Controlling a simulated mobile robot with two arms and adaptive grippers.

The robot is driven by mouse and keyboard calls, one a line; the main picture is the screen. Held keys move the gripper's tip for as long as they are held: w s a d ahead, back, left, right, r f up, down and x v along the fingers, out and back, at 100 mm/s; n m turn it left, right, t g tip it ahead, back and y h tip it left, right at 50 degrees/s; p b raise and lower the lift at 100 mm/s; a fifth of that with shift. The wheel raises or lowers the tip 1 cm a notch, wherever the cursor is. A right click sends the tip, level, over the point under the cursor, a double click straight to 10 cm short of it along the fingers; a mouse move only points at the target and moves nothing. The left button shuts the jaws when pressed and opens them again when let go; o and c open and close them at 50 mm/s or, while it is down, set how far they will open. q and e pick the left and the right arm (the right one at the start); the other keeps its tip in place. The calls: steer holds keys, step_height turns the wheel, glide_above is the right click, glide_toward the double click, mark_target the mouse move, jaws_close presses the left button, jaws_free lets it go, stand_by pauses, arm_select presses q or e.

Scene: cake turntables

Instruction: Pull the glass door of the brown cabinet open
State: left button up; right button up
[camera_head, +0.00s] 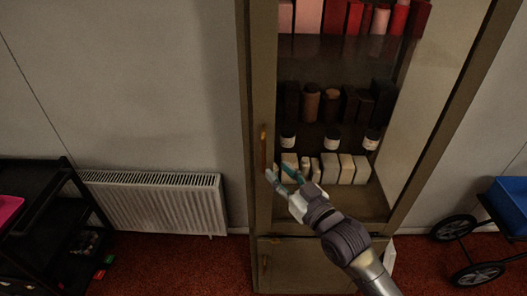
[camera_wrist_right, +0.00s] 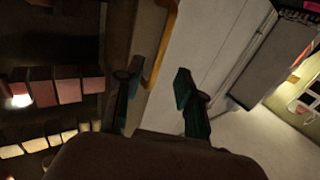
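The brown cabinet (camera_head: 246,120) stands upright in the middle of the head view. Its glass door (camera_head: 330,60) looks shut, with a slim upright orange-brown handle (camera_head: 263,150) on the left frame. My right gripper (camera_head: 279,173) is open in front of the door, its teal fingertips just below and right of the handle. In the right wrist view, the fingers (camera_wrist_right: 155,95) are spread apart with nothing held. The handle (camera_wrist_right: 162,45) lies beyond them, between their directions; I see no contact. My left gripper is out of view.
Boxes and jars (camera_head: 335,105) fill shelves behind the glass. A smaller lower door (camera_head: 300,265) has its own handle. A white radiator (camera_head: 155,203) and black rack (camera_head: 35,225) are left; a blue wheeled cart (camera_head: 508,203) is right. Red carpet (camera_head: 200,265) is open before the radiator.

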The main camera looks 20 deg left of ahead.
mark_target(265, 158)
steer(key=p+x, duration=0.1)
steer(key=x, duration=0.7)
jaws_close()
